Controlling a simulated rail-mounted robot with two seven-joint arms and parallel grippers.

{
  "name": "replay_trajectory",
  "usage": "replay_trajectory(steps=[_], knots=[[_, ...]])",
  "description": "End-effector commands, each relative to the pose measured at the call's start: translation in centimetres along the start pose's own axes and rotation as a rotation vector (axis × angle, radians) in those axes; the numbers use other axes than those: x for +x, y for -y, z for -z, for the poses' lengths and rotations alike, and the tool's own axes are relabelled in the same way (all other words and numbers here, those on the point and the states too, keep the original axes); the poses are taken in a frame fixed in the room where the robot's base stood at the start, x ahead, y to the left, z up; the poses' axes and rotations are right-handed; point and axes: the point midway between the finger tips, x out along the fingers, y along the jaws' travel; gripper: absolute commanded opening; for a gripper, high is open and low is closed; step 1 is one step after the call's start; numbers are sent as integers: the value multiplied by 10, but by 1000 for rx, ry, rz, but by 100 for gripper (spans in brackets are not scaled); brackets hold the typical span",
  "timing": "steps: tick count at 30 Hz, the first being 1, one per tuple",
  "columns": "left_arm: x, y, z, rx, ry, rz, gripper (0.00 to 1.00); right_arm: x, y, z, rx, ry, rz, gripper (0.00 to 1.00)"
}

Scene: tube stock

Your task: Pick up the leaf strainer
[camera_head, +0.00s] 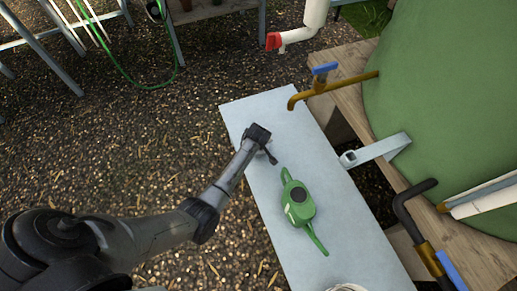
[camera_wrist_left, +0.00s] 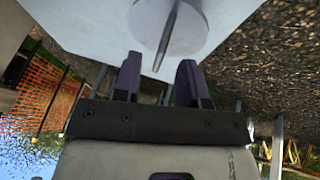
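I cannot surely make out the leaf strainer. In the left wrist view a pale grey round piece (camera_wrist_left: 198,28) with a narrow tapered rod (camera_wrist_left: 168,40) may be it; the rod's tip points into the gap between the fingers, apart from both. I cannot match this piece to anything in the head view. My left gripper (camera_wrist_left: 158,72) is open, with its two dark fingers well apart. My right gripper is not in view.
A pale coiled thing (camera_head: 347,288) is cut off below. Gravel lies left.

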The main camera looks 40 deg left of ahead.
Motion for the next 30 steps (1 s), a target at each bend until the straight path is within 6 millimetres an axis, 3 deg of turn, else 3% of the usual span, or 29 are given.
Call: replay_trajectory(steps=[1,6,14,26,30], knots=[[12,1,-2,0,-1,0,38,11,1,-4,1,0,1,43],[29,0,-1,0,-1,-1,38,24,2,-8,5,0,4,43],[30,0,0,0,0,-1,38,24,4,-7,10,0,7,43],[30,0,-1,0,0,-1,2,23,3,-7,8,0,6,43],[30,0,-1,0,0,-1,0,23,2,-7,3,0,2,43]])
